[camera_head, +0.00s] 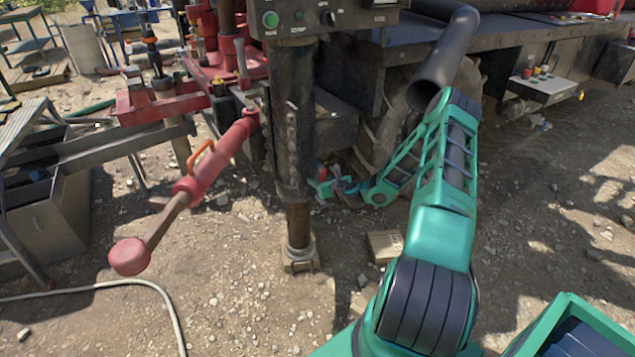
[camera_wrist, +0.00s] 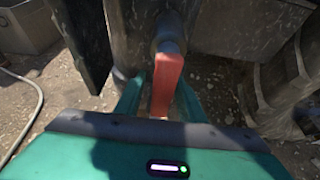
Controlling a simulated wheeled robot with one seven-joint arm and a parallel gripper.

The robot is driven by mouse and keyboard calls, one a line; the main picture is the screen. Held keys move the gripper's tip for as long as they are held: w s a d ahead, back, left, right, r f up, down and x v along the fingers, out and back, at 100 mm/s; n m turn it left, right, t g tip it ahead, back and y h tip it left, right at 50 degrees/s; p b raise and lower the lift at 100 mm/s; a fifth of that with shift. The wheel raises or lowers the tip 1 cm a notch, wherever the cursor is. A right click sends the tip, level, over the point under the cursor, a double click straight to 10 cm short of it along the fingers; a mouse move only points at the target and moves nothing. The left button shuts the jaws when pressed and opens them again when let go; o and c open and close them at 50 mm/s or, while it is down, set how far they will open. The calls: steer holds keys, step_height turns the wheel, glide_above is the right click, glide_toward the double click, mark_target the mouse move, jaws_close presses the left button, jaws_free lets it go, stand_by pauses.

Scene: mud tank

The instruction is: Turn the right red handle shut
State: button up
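A red handle (camera_wrist: 167,78) shows in the middle of the wrist view, fixed to a round grey fitting (camera_wrist: 168,35) above it. It points down the picture, toward my wrist. My gripper (camera_wrist: 164,92) has one teal finger on each side of the handle. A gap shows between the left finger and the handle; the right finger is very near it, and I cannot tell if it touches.
A dark upright post (camera_head: 294,130) with a control box stands left of my gripper. A large red lever (camera_head: 195,180) with a round knob is further left. A tyre (camera_head: 388,125) is behind my arm. A small brown block (camera_head: 384,246) lies on open gravel.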

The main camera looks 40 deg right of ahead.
steer(key=v, duration=1)
steer(key=shift+s, duration=0.3)
steer(key=shift+r, duration=0.1)
steer(key=s+a+r+n+g+y, duration=0.25)
steer(key=a+r+n, duration=0.2)
steer(key=n, duration=0.35)
steer(key=s+a+r+n+g+y, duration=0.2)
steer(key=s+a+r+n+g, duration=0.15)
steer(key=a+n, duration=0.4)
steer(key=s+a+r+n+g+h, duration=0.1)
steer(key=s+r+n, duration=0.4)
steer(key=s, duration=0.6)
steer(key=s+a+r+n+g+h, duration=0.1)
steer(key=s+r+n+g, duration=0.3)
steer(key=s+r, duration=0.5)
steer(key=s+a+r+n+g+h, duration=0.1)
steer(key=s+r+n, duration=0.5)
steer(key=s, duration=0.7)
steer(key=shift+s+a+r+g, duration=0.3)
steer(key=shift+a+r+g, duration=0.3)
steer(key=shift+r+g, duration=0.15)
